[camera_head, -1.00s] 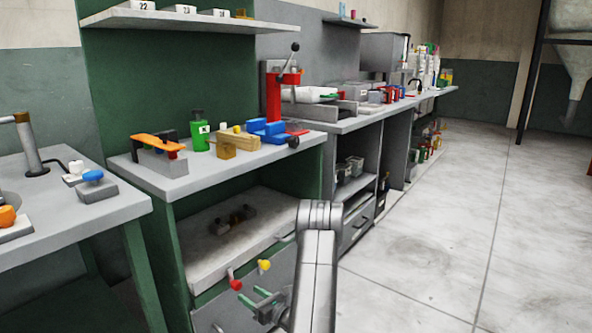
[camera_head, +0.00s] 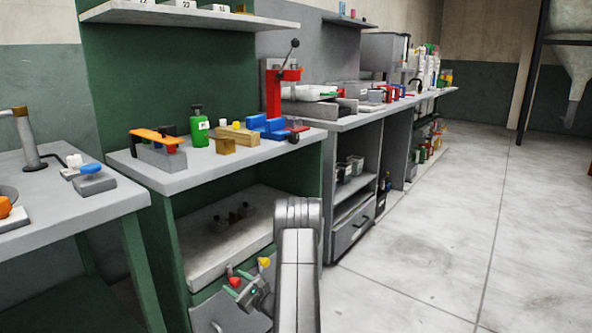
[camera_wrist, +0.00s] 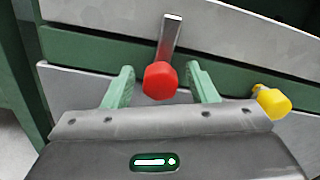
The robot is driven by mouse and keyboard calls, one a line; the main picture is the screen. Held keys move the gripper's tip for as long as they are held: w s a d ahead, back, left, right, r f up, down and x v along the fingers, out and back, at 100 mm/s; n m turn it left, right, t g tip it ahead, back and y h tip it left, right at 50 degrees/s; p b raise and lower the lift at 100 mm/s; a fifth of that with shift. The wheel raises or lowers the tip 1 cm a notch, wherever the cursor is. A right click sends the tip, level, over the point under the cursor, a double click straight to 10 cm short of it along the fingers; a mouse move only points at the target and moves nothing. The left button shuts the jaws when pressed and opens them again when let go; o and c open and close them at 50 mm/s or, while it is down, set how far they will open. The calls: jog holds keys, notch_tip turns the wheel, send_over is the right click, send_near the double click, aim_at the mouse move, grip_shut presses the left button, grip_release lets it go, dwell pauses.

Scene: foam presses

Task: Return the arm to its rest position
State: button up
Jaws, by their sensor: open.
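My gripper (camera_head: 249,290) is low in front of the grey lower panel of the green bench, below its open shelf. In the wrist view its two pale green fingers (camera_wrist: 162,84) are spread apart, with nothing held. A red knob (camera_wrist: 160,80) on a metal rod appears between them; I cannot tell how deep it sits or whether it touches. The red knob (camera_head: 236,282) also shows in the head view. A yellow knob (camera_wrist: 273,102) is just right of the right finger. My arm rises at the front and hides part of the panel.
The green bench's top (camera_head: 180,181) holds an orange-handled clamp (camera_head: 158,137), a green bottle (camera_head: 199,128) and a blue vise (camera_head: 268,126). A red press (camera_head: 273,90) stands on the grey bench behind. Another table (camera_head: 75,210) is at left. The floor (camera_head: 430,230) at right is clear.

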jog(key=n, duration=0.4)
jog(key=shift+n, duration=0.3)
jog(key=p+v, duration=0.2)
jog(key=v, duration=0.8)
jog(key=shift+s, duration=0.2)
jog(key=shift+d+r+p, duration=0.1)
jog(key=shift+p, duration=0.2)
